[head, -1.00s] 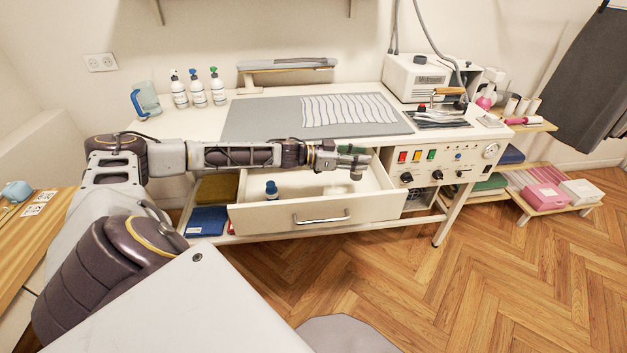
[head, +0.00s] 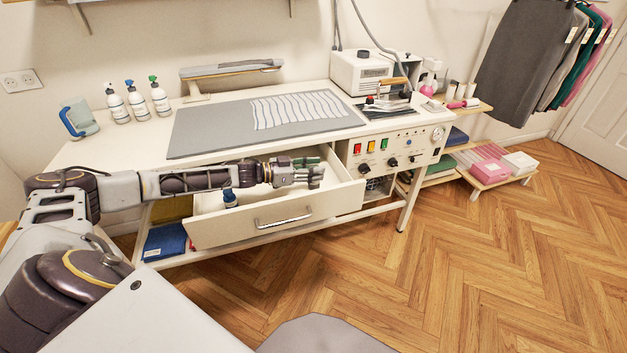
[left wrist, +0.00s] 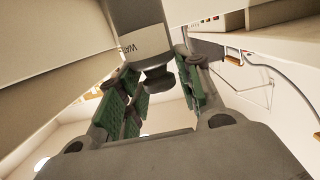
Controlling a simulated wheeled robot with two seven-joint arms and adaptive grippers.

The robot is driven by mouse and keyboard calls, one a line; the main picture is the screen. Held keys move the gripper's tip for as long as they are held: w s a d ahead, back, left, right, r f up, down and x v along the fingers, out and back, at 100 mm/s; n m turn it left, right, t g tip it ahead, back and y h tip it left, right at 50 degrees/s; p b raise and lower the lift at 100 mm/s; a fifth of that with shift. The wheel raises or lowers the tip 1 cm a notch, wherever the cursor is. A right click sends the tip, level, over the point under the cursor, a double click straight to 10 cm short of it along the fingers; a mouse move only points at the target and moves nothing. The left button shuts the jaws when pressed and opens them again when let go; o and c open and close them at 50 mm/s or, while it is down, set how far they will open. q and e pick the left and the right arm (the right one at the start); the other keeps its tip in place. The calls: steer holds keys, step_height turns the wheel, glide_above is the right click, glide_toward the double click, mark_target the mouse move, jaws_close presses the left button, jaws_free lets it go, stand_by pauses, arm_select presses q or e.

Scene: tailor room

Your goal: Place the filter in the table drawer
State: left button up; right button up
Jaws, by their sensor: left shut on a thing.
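The table drawer (head: 232,231) is pulled open under the white worktable, with a metal handle on its front. My left gripper (head: 312,172) is over the right half of the open drawer, at about the height of its rim. In the left wrist view, the gripper's green-padded fingers (left wrist: 157,92) are closed around the dark knobbed end of the filter (left wrist: 147,45), a grey cylinder with a white label. The filter's far end runs out of that view. In the head view it is mostly hidden, and I cannot tell whether it touches the drawer floor. My right gripper is not in view.
A small blue-capped bottle (head: 229,197) is in the drawer's left part. The floor (head: 480,260) in front is clear.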

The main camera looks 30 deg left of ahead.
arm_select(q)
steer(key=shift+f, duration=0.55)
steer(key=shift+f+b, duration=0.35)
steer(key=shift+f, duration=1.15)
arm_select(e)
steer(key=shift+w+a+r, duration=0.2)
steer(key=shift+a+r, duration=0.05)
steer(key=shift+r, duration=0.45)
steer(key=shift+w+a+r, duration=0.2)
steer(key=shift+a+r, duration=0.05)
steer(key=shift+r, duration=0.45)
arm_select(q)
steer(key=shift+f, duration=0.15)
steer(key=o, duration=1)
steer(key=shift+o, duration=0.3)
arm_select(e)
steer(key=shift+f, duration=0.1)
